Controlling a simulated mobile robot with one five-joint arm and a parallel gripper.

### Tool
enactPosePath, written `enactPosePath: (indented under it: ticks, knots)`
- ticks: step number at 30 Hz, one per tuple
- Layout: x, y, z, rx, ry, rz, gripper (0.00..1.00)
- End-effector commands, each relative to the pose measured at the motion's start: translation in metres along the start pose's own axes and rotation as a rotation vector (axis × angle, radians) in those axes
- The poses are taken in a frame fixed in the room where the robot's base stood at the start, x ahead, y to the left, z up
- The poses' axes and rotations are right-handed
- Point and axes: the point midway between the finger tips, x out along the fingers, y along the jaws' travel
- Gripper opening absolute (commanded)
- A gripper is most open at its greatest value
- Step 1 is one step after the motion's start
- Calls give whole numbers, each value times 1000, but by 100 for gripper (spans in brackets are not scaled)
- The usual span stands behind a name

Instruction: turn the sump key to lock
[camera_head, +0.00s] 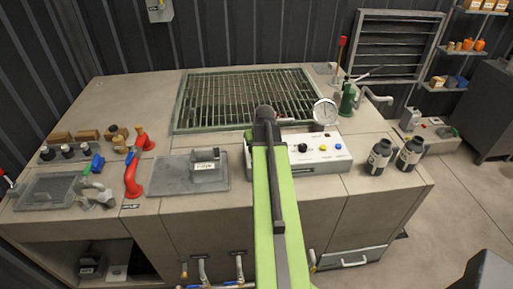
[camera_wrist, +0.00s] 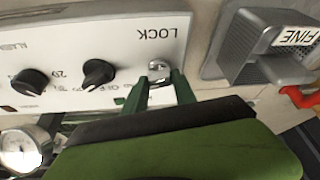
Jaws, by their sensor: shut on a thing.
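The sump key (camera_wrist: 158,70) is a small silver metal piece on the white control panel (camera_wrist: 100,25), beside the printed word LOCK. My gripper (camera_wrist: 159,84) has its two green fingers shut on the key, one on each side. Part of the key between the fingers is hidden, and I cannot tell its exact turn angle. In the head view, the control panel (camera_head: 318,160) stands on the bench, and my green arm covers its left part, hiding the key and the fingertips.
Two black knobs (camera_wrist: 98,73) sit beside the key in the wrist view. A grey mesh box labelled FINE (camera_wrist: 265,45) stands close on the other side. In the head view, a pressure gauge (camera_head: 325,111) rises behind the panel and dark bottles (camera_head: 379,157) stand right of it.

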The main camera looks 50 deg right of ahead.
Motion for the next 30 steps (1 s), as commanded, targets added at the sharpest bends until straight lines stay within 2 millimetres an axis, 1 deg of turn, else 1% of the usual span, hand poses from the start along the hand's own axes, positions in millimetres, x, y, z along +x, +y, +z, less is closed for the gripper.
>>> enactPosePath:
  ticks: [6,12,29,30]
  knots:
    - [0,0,2,113,-6,50,0]
    - [0,0,2,175,-6,75,0]
    - [0,-1,2,203,-8,85,0]
    - [0,-1,2,203,-8,85,35]
